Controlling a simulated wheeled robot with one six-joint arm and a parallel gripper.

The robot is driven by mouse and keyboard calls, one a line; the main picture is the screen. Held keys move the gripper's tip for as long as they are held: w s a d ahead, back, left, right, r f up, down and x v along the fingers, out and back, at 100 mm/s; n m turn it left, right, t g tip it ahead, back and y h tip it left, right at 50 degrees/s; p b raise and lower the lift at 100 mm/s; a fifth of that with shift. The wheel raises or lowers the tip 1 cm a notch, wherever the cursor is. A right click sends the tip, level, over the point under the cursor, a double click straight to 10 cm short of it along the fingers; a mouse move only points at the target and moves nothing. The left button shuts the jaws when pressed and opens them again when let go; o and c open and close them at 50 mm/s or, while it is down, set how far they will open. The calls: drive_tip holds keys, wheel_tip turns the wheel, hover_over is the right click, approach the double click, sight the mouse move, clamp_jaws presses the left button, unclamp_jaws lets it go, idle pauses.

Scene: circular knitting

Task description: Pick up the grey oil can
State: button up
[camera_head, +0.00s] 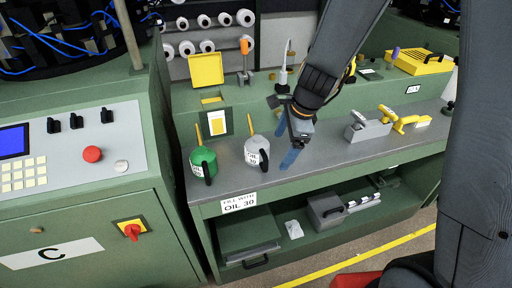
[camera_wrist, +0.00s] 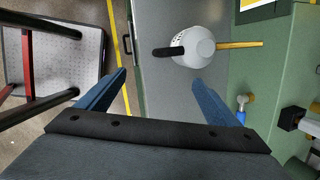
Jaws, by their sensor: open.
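The grey oil can (camera_head: 256,150) stands upright on the workbench. It has a black handle at its front and a thin yellow spout pointing up. It also shows in the wrist view (camera_wrist: 194,47), beyond my fingertips, with its handle to the left and its spout to the right. My gripper (camera_head: 287,149) is open and empty, just right of the can in the head view. In the wrist view its two blue fingers (camera_wrist: 160,80) are wide apart, and the can is ahead of the right finger, not between them. A green oil can (camera_head: 204,163) stands left of the grey one.
The bench (camera_head: 330,150) has a label reading "OIL 30" on its front edge. Grey and yellow tools (camera_head: 370,128) lie to the right. A control cabinet (camera_head: 75,150) stands at left. A yellow box (camera_head: 206,68) and yarn cones (camera_head: 245,18) are behind.

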sight(263, 141)
drive_tip(key=w+a+m, duration=0.1)
drive_tip(key=w+m, duration=0.1)
drive_tip(key=m, duration=0.1)
drive_tip(key=w+a+f+m+p, duration=0.1)
drive_tip(key=w+a+m, duration=0.1)
drive_tip(key=m, duration=0.1)
drive_tip(key=w+a+f+m, duration=0.1)
drive_tip(key=w+m, duration=0.1)
drive_tip(key=m, duration=0.1)
drive_tip(key=shift+w+a+t+y, duration=0.2)
drive_tip(key=shift+t+y, duration=0.1)
drive_tip(key=shift+t, duration=0.1)
drive_tip(key=shift+w+a+f+m, duration=0.15)
drive_tip(key=shift+w+m, duration=0.05)
drive_tip(key=shift+m, duration=0.3)
drive_tip(key=x, duration=0.2)
drive_tip(key=shift+w+a+f, duration=0.1)
drive_tip(key=shift+w+f, duration=0.05)
drive_tip(key=shift+f, duration=0.05)
drive_tip(key=b+x, duration=0.1)
drive_tip(key=x, duration=0.4)
drive_tip(key=shift+a+f, duration=0.1)
drive_tip(key=shift+a, duration=0.1)
drive_tip(key=c, duration=1.5)
